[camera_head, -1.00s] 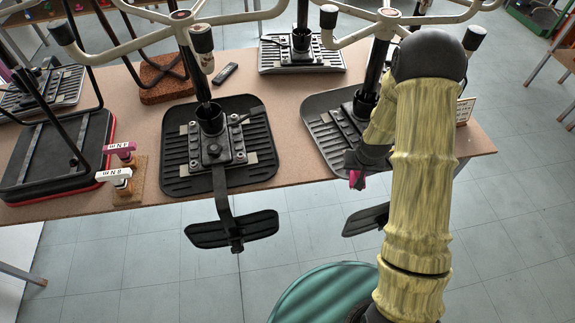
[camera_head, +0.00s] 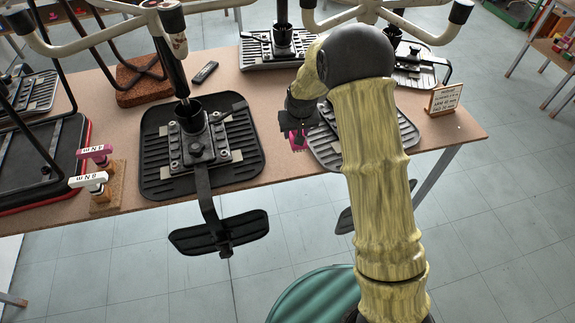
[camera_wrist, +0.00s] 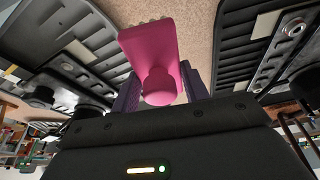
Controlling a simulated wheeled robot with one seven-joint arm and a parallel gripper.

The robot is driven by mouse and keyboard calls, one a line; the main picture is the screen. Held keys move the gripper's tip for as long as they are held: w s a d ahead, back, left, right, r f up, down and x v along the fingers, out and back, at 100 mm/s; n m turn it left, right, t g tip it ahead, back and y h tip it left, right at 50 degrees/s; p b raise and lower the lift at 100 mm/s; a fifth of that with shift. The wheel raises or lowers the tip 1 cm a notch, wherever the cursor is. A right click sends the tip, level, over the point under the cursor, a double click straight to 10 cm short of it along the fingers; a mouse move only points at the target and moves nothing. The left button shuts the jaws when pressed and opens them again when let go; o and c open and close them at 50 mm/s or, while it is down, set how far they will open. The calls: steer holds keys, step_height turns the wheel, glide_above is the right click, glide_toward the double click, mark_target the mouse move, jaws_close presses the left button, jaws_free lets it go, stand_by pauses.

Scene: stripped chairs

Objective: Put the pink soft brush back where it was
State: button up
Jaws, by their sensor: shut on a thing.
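My gripper (camera_wrist: 158,90) is shut on the pink soft brush (camera_wrist: 148,45). In the wrist view the brush's rounded pink end sits between the jaws, and its wide flat part extends away from them. In the head view a pink bit of the brush (camera_head: 297,141) shows under my wrist, over the gap between two upturned chairs' black seat plates. It appears held above the table; the exact height is unclear. The brown table (camera_head: 262,95) lies beneath, and its bare surface shows past the brush in the wrist view.
The left seat plate (camera_head: 160,178) and right seat plate (camera_head: 395,130) flank my gripper. A cork stand with pink and white labelled handles (camera_head: 106,200) is at left. A small sign (camera_head: 445,99) stands at right. A black remote-like object (camera_head: 205,72) lies further back.

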steer(key=a, duration=0.1)
steer(key=a+r, duration=0.1)
steer(key=shift+w+a, duration=0.3)
steer(key=shift+a, duration=0.05)
steer(key=shift+f+p, duration=0.3)
steer(key=shift+f, duration=2.8)
steer(key=shift+f, duration=1.85)
